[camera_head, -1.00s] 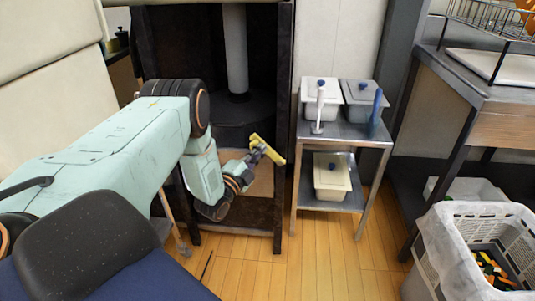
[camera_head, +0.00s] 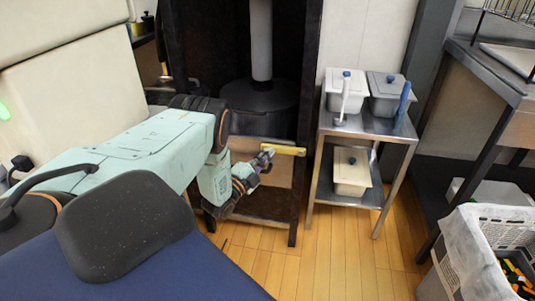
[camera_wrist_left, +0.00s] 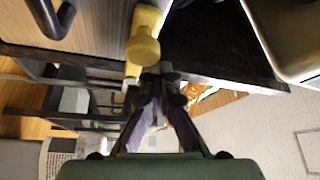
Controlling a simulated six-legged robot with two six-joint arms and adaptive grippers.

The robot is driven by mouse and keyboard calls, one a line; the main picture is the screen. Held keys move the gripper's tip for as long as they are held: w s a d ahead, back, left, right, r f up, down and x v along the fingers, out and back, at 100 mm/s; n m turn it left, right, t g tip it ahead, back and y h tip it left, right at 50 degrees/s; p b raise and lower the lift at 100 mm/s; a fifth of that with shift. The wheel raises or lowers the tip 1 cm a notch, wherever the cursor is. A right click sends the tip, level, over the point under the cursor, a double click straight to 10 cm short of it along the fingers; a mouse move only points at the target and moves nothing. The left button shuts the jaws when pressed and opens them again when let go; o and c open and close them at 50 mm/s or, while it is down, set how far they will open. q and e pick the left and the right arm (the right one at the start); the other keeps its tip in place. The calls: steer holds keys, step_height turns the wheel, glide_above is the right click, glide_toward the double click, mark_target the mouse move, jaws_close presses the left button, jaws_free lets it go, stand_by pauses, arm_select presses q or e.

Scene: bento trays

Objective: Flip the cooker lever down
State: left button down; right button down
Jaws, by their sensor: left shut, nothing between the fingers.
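The yellow cooker lever (camera_head: 285,150) lies nearly level in front of the dark cooker frame (camera_head: 302,105), near its front right post. In the left wrist view the yellow lever has a round knob (camera_wrist_left: 143,50), just beyond my fingertips. My left gripper (camera_head: 265,157) is shut and empty at the lever's left end. In the left wrist view the closed fingertips (camera_wrist_left: 158,76) are right beside the lever; I cannot tell whether they touch it. My right gripper is not in view.
A metal rack (camera_head: 372,128) with lidded containers stands right of the cooker. A white-lined basket (camera_head: 462,240) is at the lower right. A dark-framed table (camera_head: 485,75) stands at the right. Wooden floor (camera_head: 345,255) is open between them.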

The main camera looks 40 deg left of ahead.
arm_select(q)
steer(key=shift+s+a+f, duration=0.15)
steer(key=shift+s+f, duration=0.1)
steer(key=shift+f, duration=0.25)
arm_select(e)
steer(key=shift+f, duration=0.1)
